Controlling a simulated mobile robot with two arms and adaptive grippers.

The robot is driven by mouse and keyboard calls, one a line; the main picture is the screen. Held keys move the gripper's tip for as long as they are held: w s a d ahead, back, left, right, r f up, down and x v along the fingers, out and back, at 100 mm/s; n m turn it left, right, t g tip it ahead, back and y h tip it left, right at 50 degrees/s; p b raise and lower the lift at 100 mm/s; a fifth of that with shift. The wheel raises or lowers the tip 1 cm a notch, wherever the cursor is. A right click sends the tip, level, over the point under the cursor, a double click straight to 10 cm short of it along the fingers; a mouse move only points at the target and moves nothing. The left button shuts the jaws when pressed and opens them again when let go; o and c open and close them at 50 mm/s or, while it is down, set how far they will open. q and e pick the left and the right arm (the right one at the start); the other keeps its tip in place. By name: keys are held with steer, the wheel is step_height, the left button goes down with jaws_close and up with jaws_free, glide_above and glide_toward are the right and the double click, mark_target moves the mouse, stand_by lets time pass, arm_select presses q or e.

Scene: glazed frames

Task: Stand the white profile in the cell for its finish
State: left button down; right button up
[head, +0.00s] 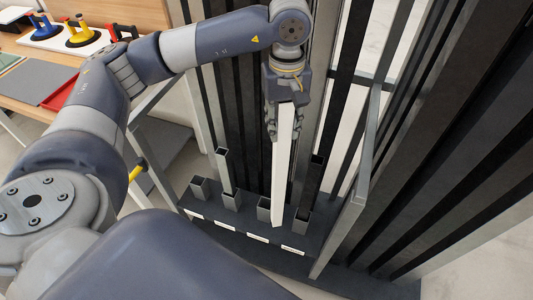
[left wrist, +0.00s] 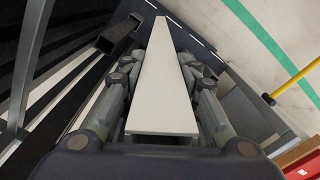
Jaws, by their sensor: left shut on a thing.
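The white profile (head: 284,165) is a long, slim bar, held near its top by my left gripper (head: 285,118). It hangs nearly upright over the rack base (head: 240,226). Its lower end overlaps the region between the third and fourth sockets; I cannot tell whether it is in front of or above them. In the left wrist view the white profile (left wrist: 163,80) runs away between the two fingers of the left gripper (left wrist: 160,100). The base has a row of short square sockets with white labels along its front edge. My right gripper is not in view.
A pale profile (head: 225,168) stands in the second socket and a dark profile (head: 313,180) in the right one. A grey rack post (head: 350,215) rises at the right. Tall dark profiles (head: 450,150) lean at the far right. A wooden bench (head: 25,55) is at upper left.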

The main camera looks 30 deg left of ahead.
arm_select(q)
steer(key=w+a+r+n+b, duration=0.1)
steer(key=w+a+r+n, duration=0.1)
steer(key=w+a+n, duration=0.65)
step_height(320, 180, down, 18)
steer(key=s+n+p, duration=0.2)
steer(key=n+p, duration=0.1)
steer(key=p, duration=0.1)
steer(key=shift+s+r, duration=0.2)
steer(key=shift+s, duration=0.2)
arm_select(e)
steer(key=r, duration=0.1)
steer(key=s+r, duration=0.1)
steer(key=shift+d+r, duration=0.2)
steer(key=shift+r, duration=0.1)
arm_select(q)
steer(key=shift+f+b, duration=0.2)
steer(key=shift+b, duration=0.1)
steer(key=c, duration=1.3)
jaws_free()
steer(key=shift+s, duration=0.1)
steer(key=shift+o, duration=0.3)
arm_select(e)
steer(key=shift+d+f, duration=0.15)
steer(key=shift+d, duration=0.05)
